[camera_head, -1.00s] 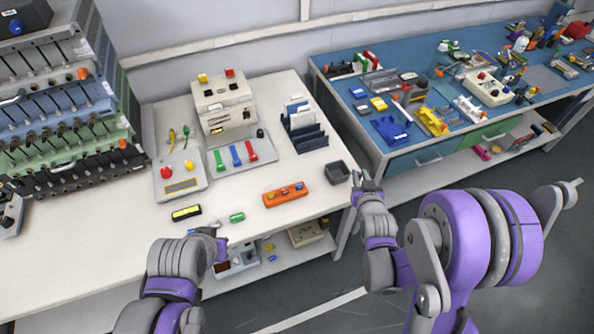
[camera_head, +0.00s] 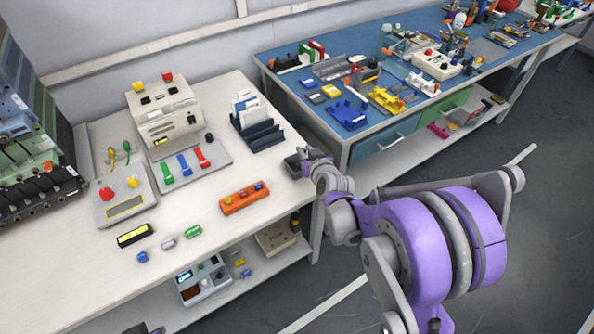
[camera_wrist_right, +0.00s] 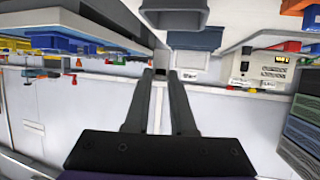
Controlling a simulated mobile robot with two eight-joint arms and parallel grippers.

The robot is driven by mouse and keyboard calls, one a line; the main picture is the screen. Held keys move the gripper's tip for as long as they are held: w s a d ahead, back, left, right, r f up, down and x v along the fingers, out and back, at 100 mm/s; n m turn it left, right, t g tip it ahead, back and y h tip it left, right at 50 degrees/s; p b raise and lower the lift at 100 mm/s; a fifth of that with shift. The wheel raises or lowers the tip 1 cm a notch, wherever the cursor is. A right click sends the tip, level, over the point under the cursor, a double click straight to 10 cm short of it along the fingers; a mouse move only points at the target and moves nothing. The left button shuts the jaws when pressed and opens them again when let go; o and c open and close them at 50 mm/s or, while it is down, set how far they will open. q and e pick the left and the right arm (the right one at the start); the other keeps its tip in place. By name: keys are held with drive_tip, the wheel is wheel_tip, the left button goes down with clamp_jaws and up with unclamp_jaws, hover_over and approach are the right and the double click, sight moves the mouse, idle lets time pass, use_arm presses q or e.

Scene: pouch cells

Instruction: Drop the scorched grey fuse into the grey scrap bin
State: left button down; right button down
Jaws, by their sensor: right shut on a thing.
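The bin's grey wall (camera_wrist_right: 174,17) is just beyond the tips. Another small grey piece (camera_head: 168,244) lies on the bench between a blue and a green one. My left gripper is out of view.
An orange block (camera_head: 245,197) lies left of the bin. A dark rack (camera_head: 260,135) and a beige tester (camera_head: 165,115) stand behind. A blue bench (camera_head: 375,140) with tools is to the right, past a gap.

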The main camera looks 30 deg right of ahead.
drive_tip(key=shift+f+b, duration=1.45)
drive_tip(key=shift+f, duration=0.85)
drive_tip(key=c, duration=0.7)
unclamp_jaws()
drive_tip(key=shift+r, duration=0.1)
drive_tip(key=p+v, duration=0.1)
drive_tip(key=v, duration=0.9)
drive_tip(key=shift+s+r+p, duration=0.1)
drive_tip(key=shift+s+p, duration=0.2)
drive_tip(key=shift+s, duration=0.1)
drive_tip(key=shift+a, duration=0.1)
